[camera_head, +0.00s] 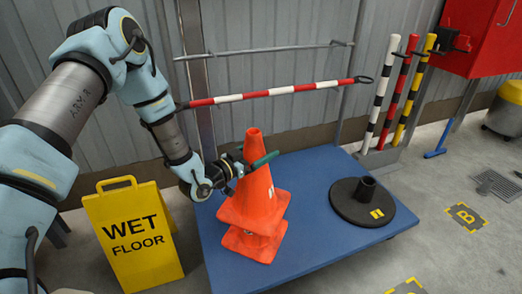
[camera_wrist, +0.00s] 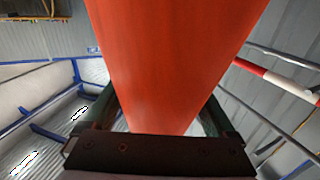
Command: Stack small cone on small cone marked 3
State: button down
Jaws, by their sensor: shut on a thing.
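An orange small cone (camera_head: 259,190) stands nearly upright in the head view, and its body fills the middle of the wrist view (camera_wrist: 160,60). My gripper (camera_head: 250,165) is shut on this cone near its upper part, with a dark green finger on each side of it in the wrist view. A second orange cone (camera_head: 252,244) is under it on the blue platform (camera_head: 320,255). Only its square base and lowest part show; the rest is covered by the upper cone. The two bases are a little apart in height. I cannot read a number 3 on either cone.
A black round base (camera_head: 352,212) with a short tube and yellow tag sits on the platform's right. A yellow wet floor sign (camera_head: 133,235) stands left of the platform. A red-white bar (camera_head: 270,92) runs behind. Striped posts (camera_head: 403,90) and a red cabinet (camera_head: 480,38) stand at right.

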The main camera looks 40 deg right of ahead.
jog(key=shift+f, duration=0.1)
jog(key=shift+f+b, duration=5.2)
jog(key=shift+f, duration=1.55)
grip_release()
jog(key=shift+r, duration=0.1)
